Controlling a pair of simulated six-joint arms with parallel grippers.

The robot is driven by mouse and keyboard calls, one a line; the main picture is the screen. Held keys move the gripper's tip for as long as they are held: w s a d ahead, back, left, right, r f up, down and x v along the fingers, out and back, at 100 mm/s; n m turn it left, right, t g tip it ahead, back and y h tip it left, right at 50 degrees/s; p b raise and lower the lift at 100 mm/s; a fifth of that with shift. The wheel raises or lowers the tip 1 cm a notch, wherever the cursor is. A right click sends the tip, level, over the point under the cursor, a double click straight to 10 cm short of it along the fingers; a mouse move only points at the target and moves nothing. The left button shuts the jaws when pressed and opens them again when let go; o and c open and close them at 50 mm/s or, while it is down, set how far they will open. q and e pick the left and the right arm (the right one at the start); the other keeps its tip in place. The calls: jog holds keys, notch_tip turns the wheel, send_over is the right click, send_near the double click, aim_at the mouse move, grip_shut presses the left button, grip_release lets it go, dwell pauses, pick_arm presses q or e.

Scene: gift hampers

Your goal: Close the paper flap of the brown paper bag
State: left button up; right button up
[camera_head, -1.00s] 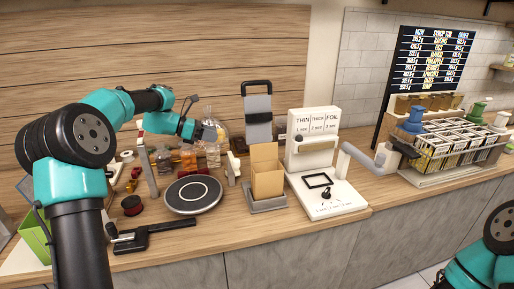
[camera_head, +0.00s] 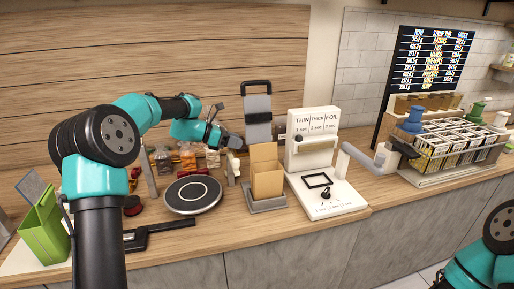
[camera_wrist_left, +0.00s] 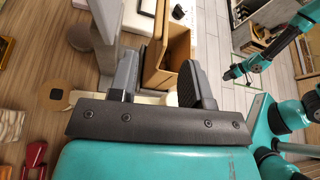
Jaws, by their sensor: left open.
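The brown paper bag (camera_head: 267,184) stands upright on a grey stand (camera_head: 268,204) in the head view, its back flap (camera_head: 264,153) standing up. My left gripper (camera_head: 238,143) is open and empty, up and to the left of the bag. In the left wrist view the bag (camera_wrist_left: 172,48) shows beyond and partly between the fingers of the left gripper (camera_wrist_left: 162,84); I cannot tell whether they touch it. My right arm shows at the lower right of the head view, without its gripper. The right gripper (camera_wrist_left: 234,72) appears small in the left wrist view, its jaws unclear.
A white sealing machine (camera_head: 324,188) stands right of the bag. A round black scale (camera_head: 193,194) lies to the left. A grey clipboard-like panel (camera_head: 257,106) stands behind the bag. A wire rack (camera_head: 455,150) of jars is at the right, a green box (camera_head: 44,228) at the left.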

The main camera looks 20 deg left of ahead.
aim_at(257, 146)
pick_arm(q)
jog(key=x, duration=0.8)
jog(key=shift+w+d+f, duration=0.15)
jog(key=shift+w+d, duration=0.05)
jog(key=shift+d, duration=0.1)
grip_shut()
